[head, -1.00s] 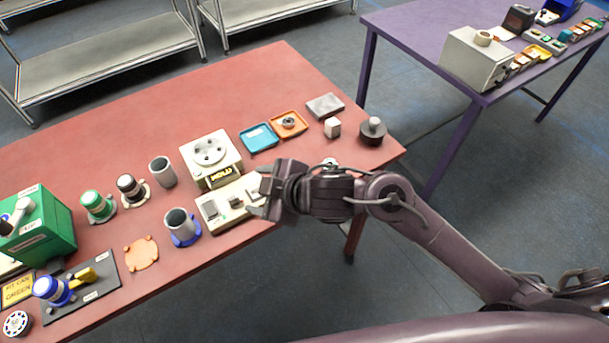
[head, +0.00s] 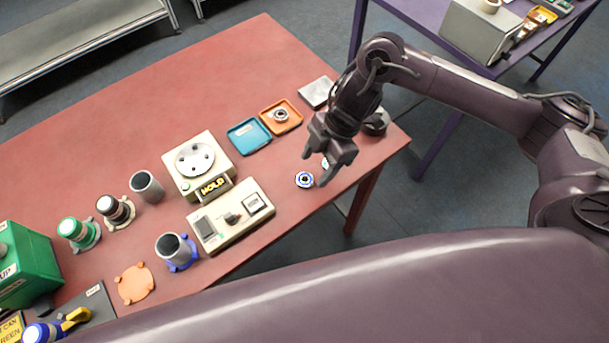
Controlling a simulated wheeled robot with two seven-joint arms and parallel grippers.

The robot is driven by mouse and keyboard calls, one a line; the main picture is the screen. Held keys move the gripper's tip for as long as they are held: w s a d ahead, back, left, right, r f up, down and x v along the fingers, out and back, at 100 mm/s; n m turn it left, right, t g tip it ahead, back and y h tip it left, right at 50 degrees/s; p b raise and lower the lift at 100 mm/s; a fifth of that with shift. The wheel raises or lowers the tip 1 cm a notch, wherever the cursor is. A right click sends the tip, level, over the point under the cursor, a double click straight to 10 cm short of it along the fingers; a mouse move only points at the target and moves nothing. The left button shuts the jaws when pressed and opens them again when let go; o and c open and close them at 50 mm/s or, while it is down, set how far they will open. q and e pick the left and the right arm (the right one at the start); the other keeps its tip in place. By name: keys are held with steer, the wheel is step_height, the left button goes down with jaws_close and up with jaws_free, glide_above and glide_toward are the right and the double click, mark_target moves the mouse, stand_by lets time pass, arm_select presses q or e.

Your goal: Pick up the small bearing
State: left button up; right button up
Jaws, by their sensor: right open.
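A small ring-shaped bearing (head: 305,180) with a blue-and-white face lies flat on the red table near its front edge. A metal ring (head: 281,115) sits in the orange tray (head: 268,127) further back. I cannot tell for sure which one the task calls small. My right gripper (head: 315,168) is open and points down, just above and to the right of the blue-and-white bearing, with nothing visible held. A small whitish item (head: 325,163) shows partly between its fingers. My left gripper is not in view.
A teal tray (head: 249,136), a cream HOLD device (head: 184,176) and a cream control box (head: 214,236) stand left of the bearing. A grey plate (head: 316,92) and a dark cylinder (head: 381,124) are near the right end. The table's back half is clear.

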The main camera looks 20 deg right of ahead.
mark_target(306, 178)
steer(key=x, duration=0.3)
steer(key=shift+w, duration=0.25)
steer(key=shift+p+x, duration=0.3)
steer(key=shift+x, duration=0.45)
steer(key=c, duration=0.8)
steer(key=shift+c, duration=1.2)
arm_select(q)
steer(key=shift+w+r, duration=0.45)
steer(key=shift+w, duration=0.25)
arm_select(e)
steer(key=shift+c, duration=0.2)
